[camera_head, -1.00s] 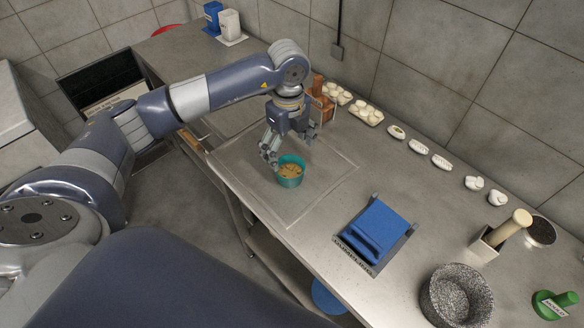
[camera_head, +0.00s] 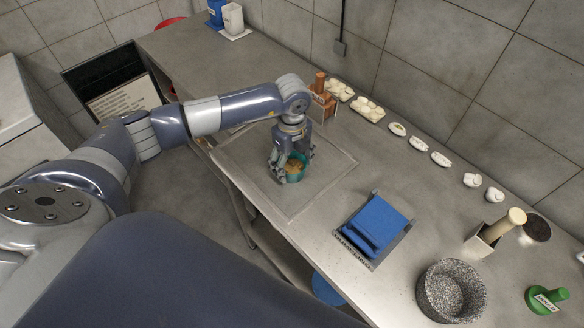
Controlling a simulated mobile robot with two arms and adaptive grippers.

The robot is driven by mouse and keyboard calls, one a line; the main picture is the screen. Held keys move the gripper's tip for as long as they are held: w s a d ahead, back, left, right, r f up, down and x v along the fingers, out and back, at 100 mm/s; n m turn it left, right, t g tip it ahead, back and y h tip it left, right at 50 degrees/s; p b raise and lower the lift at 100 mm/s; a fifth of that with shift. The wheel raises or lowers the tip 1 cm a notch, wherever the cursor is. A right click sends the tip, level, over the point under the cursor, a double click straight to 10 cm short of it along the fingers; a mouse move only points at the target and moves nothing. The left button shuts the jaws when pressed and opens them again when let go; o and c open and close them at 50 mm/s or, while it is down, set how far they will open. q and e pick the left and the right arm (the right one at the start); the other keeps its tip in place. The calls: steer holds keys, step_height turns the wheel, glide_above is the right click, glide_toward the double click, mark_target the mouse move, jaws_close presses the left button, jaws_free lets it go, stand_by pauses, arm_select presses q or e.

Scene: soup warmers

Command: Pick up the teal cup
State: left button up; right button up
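The teal cup (camera_head: 296,177) is a small round cup with tan contents, upright on the square tray (camera_head: 330,178) at the middle of the steel counter. My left gripper (camera_head: 292,168) points down over the cup, with one finger at its left side and the other at its right rear. The fingers hide part of the cup's rim and wall. I cannot tell whether they press on it or whether a small gap is left. My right gripper is not in view.
A brown wooden holder (camera_head: 322,103) stands just behind the gripper. A blue object (camera_head: 376,226), a speckled stone bowl (camera_head: 451,292) and a green-handled tool (camera_head: 546,299) are to the right. Several small white dishes line the wall. The tray's right part is clear.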

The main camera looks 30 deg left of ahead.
mark_target(292, 155)
arm_select(q)
steer(key=c, duration=0.3)
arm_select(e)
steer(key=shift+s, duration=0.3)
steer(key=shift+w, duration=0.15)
arm_select(q)
steer(key=shift+r+b, duration=0.3)
steer(key=shift+r, duration=0.2)
step_height(292, 155, up, 2)
steer(key=shift+r+b, duration=0.25)
steer(key=shift+b, duration=0.4)
steer(key=s+d+b, duration=0.1)
steer(key=s+d, duration=0.1)
steer(key=s, duration=0.2)
steer(key=s+d+r+b, duration=0.1)
steer(key=s+d, duration=0.2)
steer(key=s, duration=0.1)
steer(key=s+d+b, duration=0.1)
steer(key=s+d, duration=0.2)
steer(key=s, duration=0.1)
steer(key=shift+s+d+r, duration=0.15)
steer(key=shift+s, duration=0.1)
steer(key=shift+s+d+r, duration=0.1)
steer(key=shift+s+d, duration=0.15)
steer(key=shift+s, duration=0.2)
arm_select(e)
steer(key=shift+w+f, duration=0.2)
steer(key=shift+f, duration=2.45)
